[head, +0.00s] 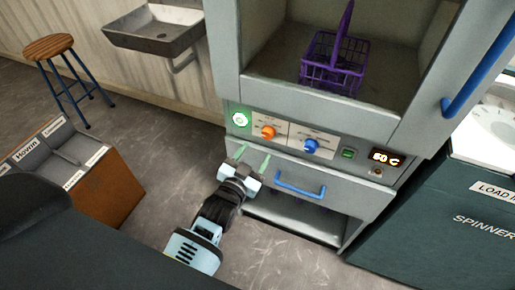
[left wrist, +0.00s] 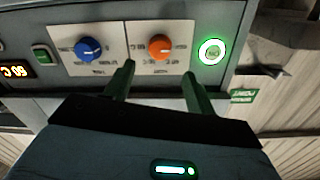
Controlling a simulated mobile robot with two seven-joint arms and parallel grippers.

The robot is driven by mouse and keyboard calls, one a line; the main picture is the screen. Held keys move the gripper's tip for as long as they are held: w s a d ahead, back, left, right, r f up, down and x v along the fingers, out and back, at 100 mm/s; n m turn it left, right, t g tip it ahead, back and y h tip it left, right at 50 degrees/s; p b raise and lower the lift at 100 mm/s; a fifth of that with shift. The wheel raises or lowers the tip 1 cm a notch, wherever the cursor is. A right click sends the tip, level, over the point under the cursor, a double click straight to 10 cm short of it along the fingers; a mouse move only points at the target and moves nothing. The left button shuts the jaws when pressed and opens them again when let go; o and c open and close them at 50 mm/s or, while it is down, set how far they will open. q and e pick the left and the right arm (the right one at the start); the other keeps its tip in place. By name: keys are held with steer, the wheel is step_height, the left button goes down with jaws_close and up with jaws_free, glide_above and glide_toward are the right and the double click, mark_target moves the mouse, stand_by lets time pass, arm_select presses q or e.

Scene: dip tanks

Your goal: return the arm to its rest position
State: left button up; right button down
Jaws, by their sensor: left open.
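My left gripper (head: 252,158) is open and empty in front of the grey cabinet, just below its control panel. In the left wrist view its two green fingers (left wrist: 158,85) stand apart with nothing between them. Ahead of them are an orange knob (left wrist: 160,47), a blue knob (left wrist: 88,49) and a lit green round button (left wrist: 211,52). I cannot tell whether a fingertip touches the panel. My right gripper is in neither view.
A purple basket (head: 331,74) stands in the cabinet's open chamber. Below is a drawer with a blue handle (head: 300,187). A spinner (head: 470,215) is at right, a brown bin (head: 105,187) at left. A stool (head: 48,48) and sink (head: 157,30) are behind.

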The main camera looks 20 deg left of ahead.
arm_select(q)
steer(key=shift+s, duration=0.15)
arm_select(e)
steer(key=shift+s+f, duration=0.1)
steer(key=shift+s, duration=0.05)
arm_select(q)
steer(key=s+f+g+p, duration=0.2)
steer(key=s+g+p, duration=0.1)
steer(key=s, duration=0.9)
steer(key=s+f+n+g+p, duration=0.1)
steer(key=s+f+g+p, duration=0.1)
steer(key=s, duration=1.1)
steer(key=s+a+f+g+h+p, duration=0.1)
steer(key=s+f+g+p, duration=0.1)
steer(key=s, duration=1)
steer(key=shift+s+f+g+p, duration=0.3)
steer(key=shift+f+g+p, duration=0.05)
steer(key=shift+g+p, duration=0.6)
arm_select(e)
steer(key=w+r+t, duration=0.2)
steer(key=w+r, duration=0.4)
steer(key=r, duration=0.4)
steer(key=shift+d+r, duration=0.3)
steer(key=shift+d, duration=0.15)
arm_select(q)
steer(key=shift+a, duration=0.1)
